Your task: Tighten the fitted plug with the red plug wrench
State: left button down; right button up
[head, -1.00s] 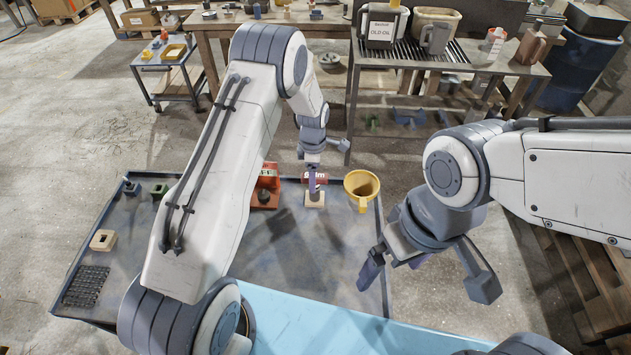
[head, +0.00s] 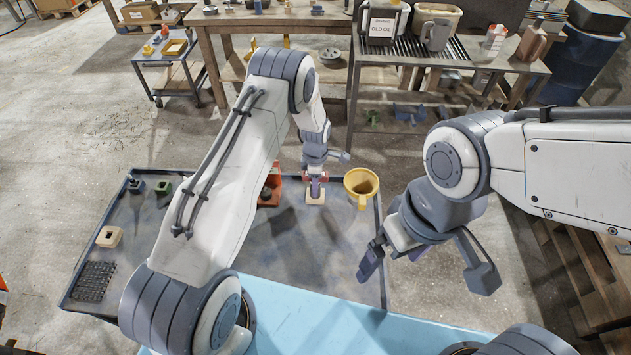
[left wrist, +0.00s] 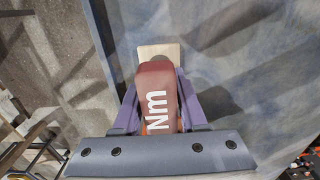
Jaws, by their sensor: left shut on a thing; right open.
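The red plug wrench (left wrist: 158,82), with white "Nm" lettering, is between the fingers of my left gripper (left wrist: 157,105) in the left wrist view. In the head view my left gripper (head: 316,188) is shut on it, and only bits of red show beside the fingers. A pale wooden block (head: 315,198) is under the wrench; whether they touch is hidden. I cannot make out the fitted plug.
A yellow funnel-like cup (head: 361,186) stands right of the wooden block. An orange-red item (head: 269,190) is to its left. A green block (head: 162,188), a tan block with a hole (head: 108,237) and a black grid (head: 92,283) lie at the left. The tray's middle is clear.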

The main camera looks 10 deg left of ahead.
pick_arm(q)
jog(key=shift+r, duration=0.15)
jog(key=shift+w+r+b, duration=0.1)
jog(key=shift+r+b, duration=0.25)
jog(key=shift+r, duration=0.1)
jog(key=r, duration=0.1)
jog(key=r+b, duration=0.1)
jog(key=d+r, duration=0.1)
jog(key=shift+s+r+b, duration=0.15)
jog(key=shift+s+b, duration=0.15)
jog(key=shift+b, duration=0.1)
jog(key=s+d+r+b, duration=0.3)
jog(key=s+d+r, duration=0.3)
jog(key=d, duration=0.2)
jog(key=shift+d+r, duration=0.3)
jog(key=shift+d, duration=0.05)
jog(key=c, duration=1.3)
grip_release()
grip_shut()
jog(key=shift+s, duration=0.1)
